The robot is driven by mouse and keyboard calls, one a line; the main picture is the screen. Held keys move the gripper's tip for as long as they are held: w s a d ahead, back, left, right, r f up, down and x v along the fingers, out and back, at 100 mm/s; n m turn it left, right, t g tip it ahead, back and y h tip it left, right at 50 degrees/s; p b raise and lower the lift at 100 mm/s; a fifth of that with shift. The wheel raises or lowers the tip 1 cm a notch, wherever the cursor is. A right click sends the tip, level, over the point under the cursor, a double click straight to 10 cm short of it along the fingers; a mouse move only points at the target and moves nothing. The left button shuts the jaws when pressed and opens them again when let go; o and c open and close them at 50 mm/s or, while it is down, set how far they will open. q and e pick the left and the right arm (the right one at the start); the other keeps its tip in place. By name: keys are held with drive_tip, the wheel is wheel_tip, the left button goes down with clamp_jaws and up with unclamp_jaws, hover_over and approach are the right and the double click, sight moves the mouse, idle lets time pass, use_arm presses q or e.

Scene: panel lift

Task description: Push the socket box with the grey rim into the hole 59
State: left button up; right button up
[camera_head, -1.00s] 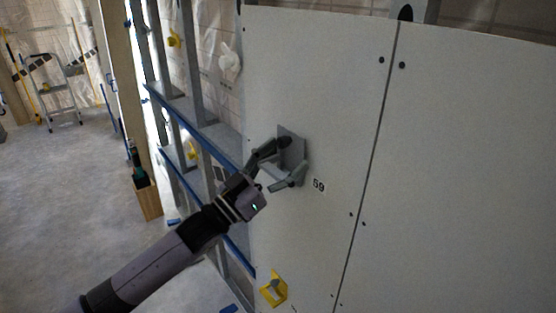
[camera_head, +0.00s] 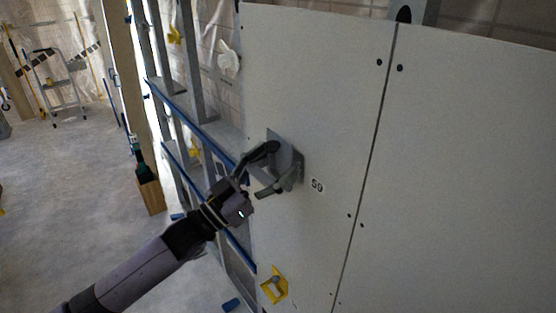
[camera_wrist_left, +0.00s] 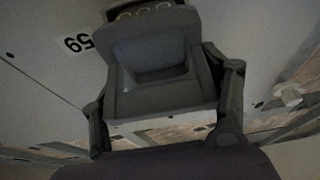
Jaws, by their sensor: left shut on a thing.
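The socket box with the grey rim (camera_head: 287,152) is in front of the white panel, left of the label 59 (camera_head: 317,185). My left gripper (camera_head: 268,168) is shut on it, with a finger on each side. In the left wrist view the grey box (camera_wrist_left: 155,62) sits between the two fingers (camera_wrist_left: 165,105), its hollow side facing the camera. The label (camera_wrist_left: 78,43) shows there upside down, to the left of the box. The hole is hidden or cannot be told apart behind the box, and I cannot tell whether the box touches the panel. My right gripper is not in view.
The white panel (camera_head: 310,90) meets a second panel (camera_head: 470,170) at a dark vertical seam. Metal studs with blue edges (camera_head: 195,122) stand left of it. A yellow bracket (camera_head: 274,286) is at the panel's lower edge. Open floor (camera_head: 70,200) lies at the left.

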use_arm(q)
drive_tip(key=s+a+p, duration=0.2)
drive_tip(key=s+a, duration=0.4)
drive_tip(key=a, duration=0.3)
idle(1.9)
drive_tip(key=shift+s, duration=0.1)
idle(0.4)
